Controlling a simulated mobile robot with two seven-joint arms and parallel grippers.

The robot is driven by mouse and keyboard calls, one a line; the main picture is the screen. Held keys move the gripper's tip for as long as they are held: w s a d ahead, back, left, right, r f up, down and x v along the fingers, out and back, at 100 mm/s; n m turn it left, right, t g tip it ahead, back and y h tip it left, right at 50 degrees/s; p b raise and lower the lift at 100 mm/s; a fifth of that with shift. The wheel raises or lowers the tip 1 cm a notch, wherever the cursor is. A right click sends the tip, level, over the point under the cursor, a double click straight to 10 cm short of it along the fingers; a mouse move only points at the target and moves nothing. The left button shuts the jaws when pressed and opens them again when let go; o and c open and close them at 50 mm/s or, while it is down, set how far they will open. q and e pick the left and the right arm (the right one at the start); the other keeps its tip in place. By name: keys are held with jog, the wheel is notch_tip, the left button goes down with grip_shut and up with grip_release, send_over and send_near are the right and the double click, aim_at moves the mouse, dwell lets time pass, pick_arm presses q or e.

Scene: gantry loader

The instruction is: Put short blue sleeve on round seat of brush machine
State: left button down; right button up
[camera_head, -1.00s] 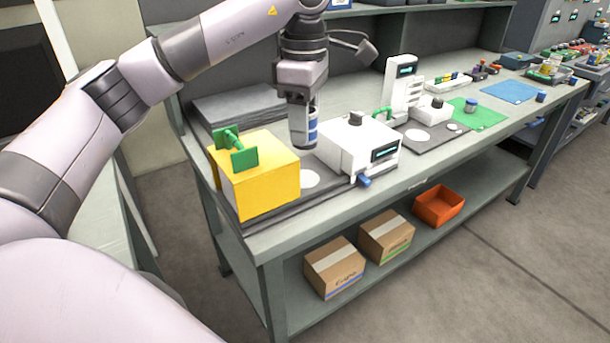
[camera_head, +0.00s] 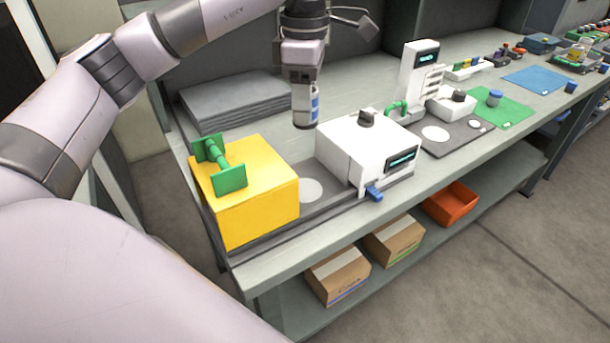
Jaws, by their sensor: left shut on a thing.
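My left gripper (camera_head: 306,118) points down and is shut on a small blue-and-white piece (camera_head: 314,106), likely the short blue sleeve, mostly hidden by the fingers. It hangs in front of the back wall, above and behind a round white seat (camera_head: 311,190). That seat lies flat and empty on a dark grey base (camera_head: 335,201), between a yellow block (camera_head: 257,208) with a green handle (camera_head: 220,164) and a white machine box (camera_head: 343,160). A second round white disc (camera_head: 435,133) lies by a white column machine (camera_head: 417,75). My right gripper is out of view.
Grey slabs (camera_head: 235,101) are stacked behind the yellow block. A blue-topped container (camera_head: 494,97) stands on a green mat (camera_head: 512,108); a blue mat (camera_head: 534,80) lies farther right. Cartons (camera_head: 394,240) and an orange bin (camera_head: 452,204) are on the lower shelf.

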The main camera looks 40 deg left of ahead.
pick_arm(q)
send_over(305, 190)
notch_tip(305, 190, down, 15)
jog(key=shift+f+p, duration=0.1)
jog(key=shift+p, duration=0.25)
jog(key=shift+f, duration=0.2)
jog(key=shift+f, duration=0.2)
jog(key=c, duration=0.6)
grip_release()
jog(key=shift+o, duration=0.2)
jog(key=shift+r, duration=0.1)
